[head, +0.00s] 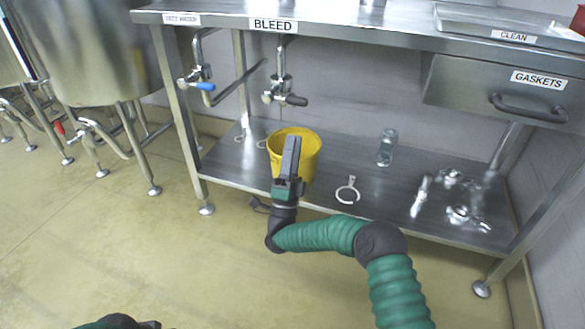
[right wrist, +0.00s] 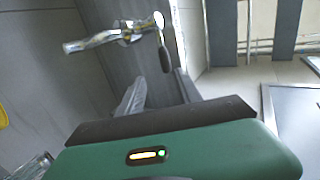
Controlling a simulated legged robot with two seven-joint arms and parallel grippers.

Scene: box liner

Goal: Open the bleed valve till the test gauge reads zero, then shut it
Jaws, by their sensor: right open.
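The bleed valve (head: 281,84) hangs on a pipe below the BLEED label (head: 272,26), with a dark lever (head: 294,100) pointing right. In the right wrist view a metal valve (right wrist: 125,35) with a dark lever (right wrist: 166,58) shows at the top; it looks like the bleed valve. My right gripper (head: 291,142) is open and points up, below the lever and in front of the yellow bucket (head: 308,147). It is apart from the valve. Of my left arm only a piece shows at the bottom edge; its gripper is out of view. I can make out no test gauge.
A blue-handled valve (head: 201,86) hangs to the left. The table edge runs above the valves. A drawer (head: 500,92) is at right.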

